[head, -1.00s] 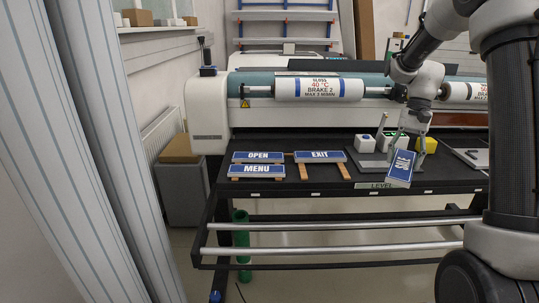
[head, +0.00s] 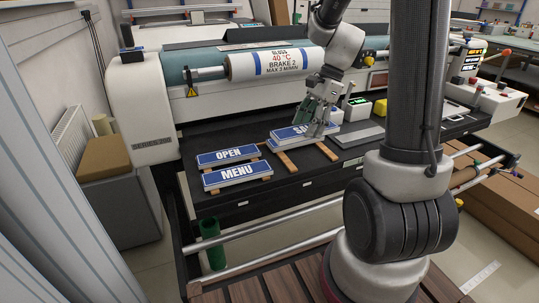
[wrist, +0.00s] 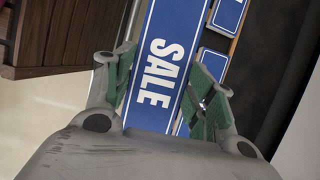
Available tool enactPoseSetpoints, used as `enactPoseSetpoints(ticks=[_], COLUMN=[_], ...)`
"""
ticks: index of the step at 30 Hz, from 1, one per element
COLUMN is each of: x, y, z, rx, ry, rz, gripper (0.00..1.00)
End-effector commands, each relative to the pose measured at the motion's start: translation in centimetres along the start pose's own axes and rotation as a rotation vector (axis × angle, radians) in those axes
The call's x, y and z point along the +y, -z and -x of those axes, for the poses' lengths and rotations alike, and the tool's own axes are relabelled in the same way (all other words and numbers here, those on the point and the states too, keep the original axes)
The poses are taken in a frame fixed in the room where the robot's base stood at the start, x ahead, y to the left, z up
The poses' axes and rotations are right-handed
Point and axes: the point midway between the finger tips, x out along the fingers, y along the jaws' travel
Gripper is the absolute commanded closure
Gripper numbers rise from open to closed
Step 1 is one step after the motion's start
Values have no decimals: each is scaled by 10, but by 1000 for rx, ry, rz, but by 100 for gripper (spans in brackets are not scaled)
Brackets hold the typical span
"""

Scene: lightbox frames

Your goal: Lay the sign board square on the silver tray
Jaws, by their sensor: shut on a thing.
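The sign board (head: 290,130) is blue with a white edge and reads SALE. My gripper (head: 320,119) is shut on it. In the wrist view the board (wrist: 157,75) runs between the green-padded fingers of my gripper (wrist: 163,88). In the head view the board is over the wooden strips right of the OPEN and MENU signs; whether it touches anything beneath is unclear. The silver tray (head: 362,137) lies flat on the black table, right of the board and gripper, with its bare top showing.
The OPEN sign (head: 227,155) and MENU sign (head: 236,174) lie left on wooden strips. A white box with a green display (head: 355,109) and a yellow block (head: 380,107) stand behind the tray. The printed roller (head: 275,65) spans behind. The black table's (head: 320,173) front strip is clear.

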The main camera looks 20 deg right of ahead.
Motion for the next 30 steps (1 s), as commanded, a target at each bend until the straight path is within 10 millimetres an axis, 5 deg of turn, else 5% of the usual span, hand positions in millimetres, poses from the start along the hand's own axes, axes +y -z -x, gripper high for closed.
enactPoseSetpoints(ticks=[6, 19, 30], x=[1, 1, 0], y=[16, 36, 38], z=[-39, -86, -91], rx=[-2, -2, -1], ry=[1, 1, 3], rz=[-19, -16, -14], gripper=[71, 71, 71])
